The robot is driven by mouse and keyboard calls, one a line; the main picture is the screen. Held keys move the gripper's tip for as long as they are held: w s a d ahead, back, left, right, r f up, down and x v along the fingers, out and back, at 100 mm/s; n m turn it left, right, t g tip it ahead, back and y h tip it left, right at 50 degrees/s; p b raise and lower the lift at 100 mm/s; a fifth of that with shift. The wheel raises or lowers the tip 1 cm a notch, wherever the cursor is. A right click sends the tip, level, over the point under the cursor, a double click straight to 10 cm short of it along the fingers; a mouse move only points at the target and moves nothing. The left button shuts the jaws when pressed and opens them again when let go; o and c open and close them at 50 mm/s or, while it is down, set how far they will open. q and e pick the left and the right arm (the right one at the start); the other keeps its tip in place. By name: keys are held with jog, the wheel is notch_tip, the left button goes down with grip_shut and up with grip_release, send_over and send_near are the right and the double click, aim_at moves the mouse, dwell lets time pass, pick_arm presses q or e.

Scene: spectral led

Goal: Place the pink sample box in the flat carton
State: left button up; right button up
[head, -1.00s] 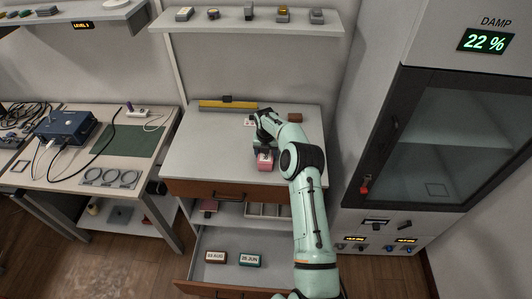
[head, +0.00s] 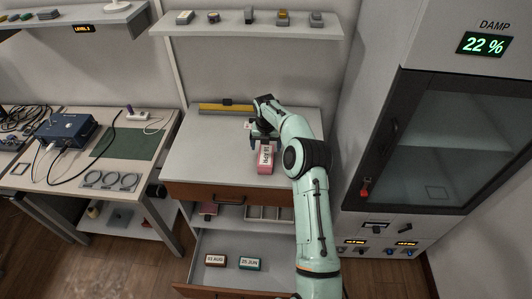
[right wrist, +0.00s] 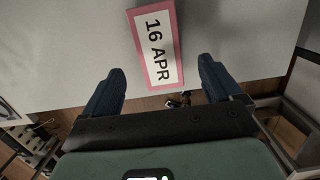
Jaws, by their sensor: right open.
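The pink sample box (head: 265,160), with a white "16 APR" label, lies on the bench top near its front edge. In the right wrist view the box (right wrist: 157,45) lies label up, between the lines of the two fingers and mostly beyond their tips. My right gripper (head: 262,140) is over the bench at the box's far end. I cannot clearly make out the flat carton; my arm covers part of the bench top. My left gripper is not in view.
Below the bench top (head: 205,150), an open drawer (head: 230,247) holds two boxes labelled with dates. A shelf above it holds a pink item (head: 208,211) and a divided tray (head: 270,213). A yellow bar (head: 225,108) lies at the back. A glass-door cabinet (head: 455,140) stands right.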

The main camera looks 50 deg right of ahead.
aim_at(266, 155)
notch_tip(266, 155, up, 4)
jog(key=f+m+b, duration=0.1)
jog(key=f+m, duration=0.1)
jog(key=m, duration=1)
jog(key=f+m+b, duration=0.1)
jog(key=f+m, duration=0.2)
jog(key=m, duration=0.9)
jog(key=f+m+t+h+b, duration=0.1)
jog(key=f+m, duration=0.2)
jog(key=m, duration=0.8)
jog(key=shift+a+f+m+b, duration=0.1)
jog(key=shift+a+m+b, duration=0.1)
jog(key=shift+m+b, duration=0.15)
jog(key=x, duration=0.3)
jog(key=p+x, duration=0.1)
jog(key=x, duration=0.1)
jog(key=shift+w+d, duration=0.2)
jog(key=shift+d, duration=0.05)
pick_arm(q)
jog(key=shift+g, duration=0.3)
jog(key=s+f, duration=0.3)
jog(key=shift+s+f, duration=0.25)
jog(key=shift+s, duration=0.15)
